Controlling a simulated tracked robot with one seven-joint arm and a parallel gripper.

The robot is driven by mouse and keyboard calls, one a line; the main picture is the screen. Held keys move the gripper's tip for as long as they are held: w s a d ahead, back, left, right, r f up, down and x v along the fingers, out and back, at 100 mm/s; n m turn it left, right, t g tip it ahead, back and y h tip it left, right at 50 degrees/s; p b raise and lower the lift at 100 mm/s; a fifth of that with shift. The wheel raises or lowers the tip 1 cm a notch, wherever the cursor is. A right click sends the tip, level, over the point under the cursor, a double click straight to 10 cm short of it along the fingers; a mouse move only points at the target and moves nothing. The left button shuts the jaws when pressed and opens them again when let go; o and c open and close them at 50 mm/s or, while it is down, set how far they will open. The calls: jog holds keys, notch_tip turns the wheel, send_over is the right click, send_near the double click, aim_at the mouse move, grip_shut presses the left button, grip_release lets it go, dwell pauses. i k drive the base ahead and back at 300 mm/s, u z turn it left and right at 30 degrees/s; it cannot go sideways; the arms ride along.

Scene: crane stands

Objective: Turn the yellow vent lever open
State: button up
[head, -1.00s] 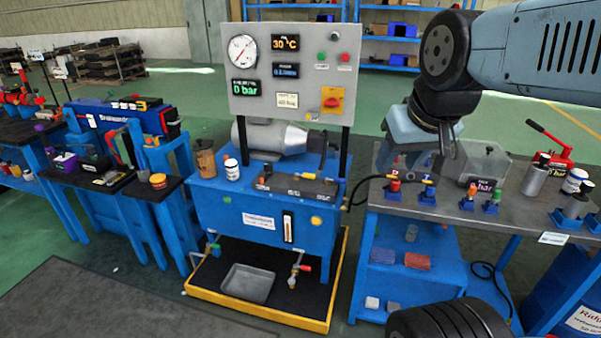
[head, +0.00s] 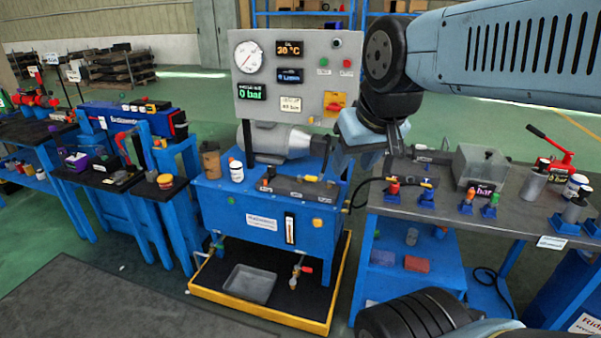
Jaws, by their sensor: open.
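A small yellow piece (head: 311,178), which may be the vent lever, sits on top of the dark valve block (head: 290,188) on the blue hydraulic unit (head: 262,213). It is too small to tell its angle. My gripper (head: 362,165) is open, pointing down, just right of the unit's grey panel and above the gap between the unit and the right bench. It is to the right of the valve block and looks apart from it; nothing shows between its fingers. My gripper partly hides the right end of the unit.
The grey gauge panel (head: 290,76) stands above the unit, its display reading 0 bar. A black hose (head: 366,190) runs to the right bench (head: 460,215), which holds small fittings (head: 391,188) and a clear box (head: 481,166). A yellow-edged drip tray (head: 262,314) lies below.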

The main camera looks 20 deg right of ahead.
aim_at(307, 178)
jog(key=u, duration=0.05)
jog(key=i, duration=1)
jog(key=z, duration=0.1)
